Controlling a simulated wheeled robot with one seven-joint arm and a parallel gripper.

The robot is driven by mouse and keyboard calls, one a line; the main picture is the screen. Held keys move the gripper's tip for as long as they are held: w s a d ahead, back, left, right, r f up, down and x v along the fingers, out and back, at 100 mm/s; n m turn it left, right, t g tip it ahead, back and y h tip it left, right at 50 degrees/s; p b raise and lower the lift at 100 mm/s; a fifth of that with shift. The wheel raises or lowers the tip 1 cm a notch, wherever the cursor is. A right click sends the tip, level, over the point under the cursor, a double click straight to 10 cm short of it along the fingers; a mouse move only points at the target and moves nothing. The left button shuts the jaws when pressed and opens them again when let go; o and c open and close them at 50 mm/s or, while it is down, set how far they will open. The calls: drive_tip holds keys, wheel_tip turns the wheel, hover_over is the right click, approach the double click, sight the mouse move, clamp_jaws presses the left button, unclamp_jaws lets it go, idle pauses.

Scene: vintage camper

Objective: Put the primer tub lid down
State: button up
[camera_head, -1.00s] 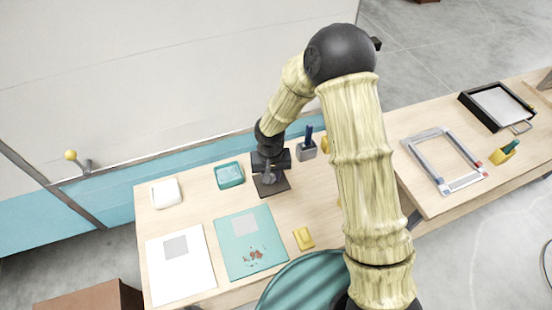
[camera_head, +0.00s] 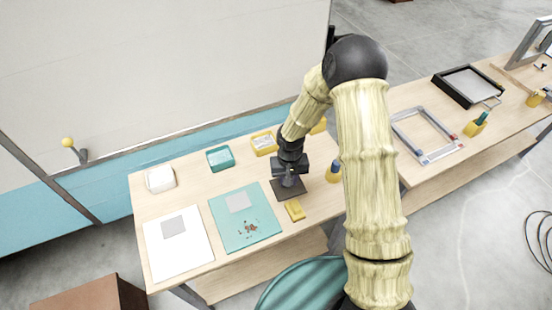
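A dark square plate, the likely primer tub lid (camera_head: 289,190), is flat below my gripper (camera_head: 288,179), near the middle of the left table (camera_head: 205,282). My gripper points down and appears shut on its top; the fingertips are small and dark here. I cannot tell whether the lid touches the table or hangs just above it. It is behind the yellow block (camera_head: 294,210) and right of the teal board (camera_head: 228,228). An open yellow tub (camera_head: 264,142) stands behind my gripper. Which tub is the primer tub is unclear.
A teal tub (camera_head: 219,158) and a white tub (camera_head: 160,179) stand along the back. A white sheet (camera_head: 178,252) lies at left. A yellow cup with a blue handle (camera_head: 334,173) stands right of the lid. A frame (camera_head: 457,152) and black tray (camera_head: 440,82) are on the right table.

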drive_tip(key=shift+m, duration=0.9)
drive_tip(key=d+f+b, duration=0.1)
drive_tip(key=d+f, duration=0.2)
drive_tip(key=d, duration=0.3)
drive_tip(key=d+f+b, duration=0.1)
drive_tip(key=d+f, duration=0.1)
drive_tip(key=d, duration=0.5)
drive_tip(key=d+f+b, duration=0.1)
drive_tip(key=d+f, duration=0.2)
drive_tip(key=d, duration=0.3)
drive_tip(key=shift+d+f, duration=0.3)
drive_tip(key=shift+f, duration=0.05)
drive_tip(key=shift+a, duration=0.1)
drive_tip(key=shift+s, duration=0.1)
